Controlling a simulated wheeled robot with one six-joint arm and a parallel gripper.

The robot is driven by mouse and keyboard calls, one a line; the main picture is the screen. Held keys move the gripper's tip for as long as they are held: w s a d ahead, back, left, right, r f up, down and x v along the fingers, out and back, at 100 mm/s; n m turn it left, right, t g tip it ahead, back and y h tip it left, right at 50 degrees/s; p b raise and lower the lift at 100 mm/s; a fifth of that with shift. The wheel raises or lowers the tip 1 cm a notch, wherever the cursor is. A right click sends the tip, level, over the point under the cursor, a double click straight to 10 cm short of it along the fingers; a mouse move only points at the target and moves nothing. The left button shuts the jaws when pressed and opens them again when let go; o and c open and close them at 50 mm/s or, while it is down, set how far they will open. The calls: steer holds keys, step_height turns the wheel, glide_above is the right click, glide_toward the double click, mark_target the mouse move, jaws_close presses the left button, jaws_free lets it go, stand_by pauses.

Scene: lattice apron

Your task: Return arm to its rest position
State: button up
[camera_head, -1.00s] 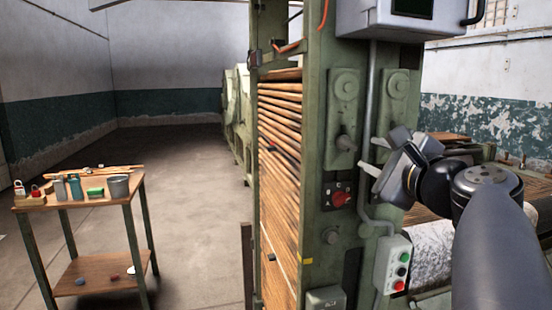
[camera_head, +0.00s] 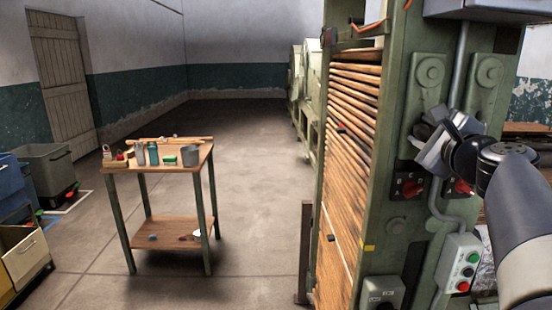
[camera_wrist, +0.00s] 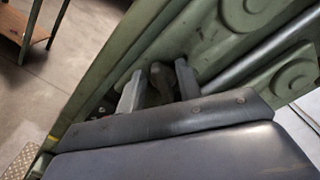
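My arm (camera_head: 505,185) reaches up from the lower right in the head view, bent at a dark joint. My gripper (camera_head: 418,141) is at its end, in front of the green machine frame (camera_head: 402,110). In the wrist view the two grey fingers of my gripper (camera_wrist: 158,86) stand apart. A rounded dark shape shows between them, and it looks like part of the machine behind. I see nothing held. Whether the fingers touch the machine cannot be told.
A wooden-topped cart (camera_head: 160,165) with cans and small items stands left of the machine. A control box (camera_head: 462,262) with buttons is below my gripper. Grey and blue bins (camera_head: 48,170) stand at far left. The floor (camera_head: 250,150) between cart and machine is clear.

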steer(key=shift+s+f, duration=0.1)
steer(key=shift+s, duration=0.25)
steer(key=s+b, duration=0.2)
steer(key=s, duration=0.8)
steer(key=w+p, duration=0.1)
steer(key=w, duration=0.9)
steer(key=shift+w+p, duration=0.15)
steer(key=shift+p, duration=0.25)
steer(key=shift+w+r+p, duration=0.3)
steer(key=shift+r+p, duration=0.05)
steer(key=shift+p, duration=0.15)
steer(key=shift+s+d+r+m+p, duration=0.1)
steer(key=shift+s+m+p, duration=0.05)
steer(key=shift+m+p, duration=0.75)
steer(key=shift+d+m+p, duration=0.1)
steer(key=shift+m+p, duration=1)
steer(key=shift+p, duration=0.05)
steer(key=shift+d+m+p, duration=0.1)
steer(key=shift+m+p, duration=1)
steer(key=shift+m, duration=0.1)
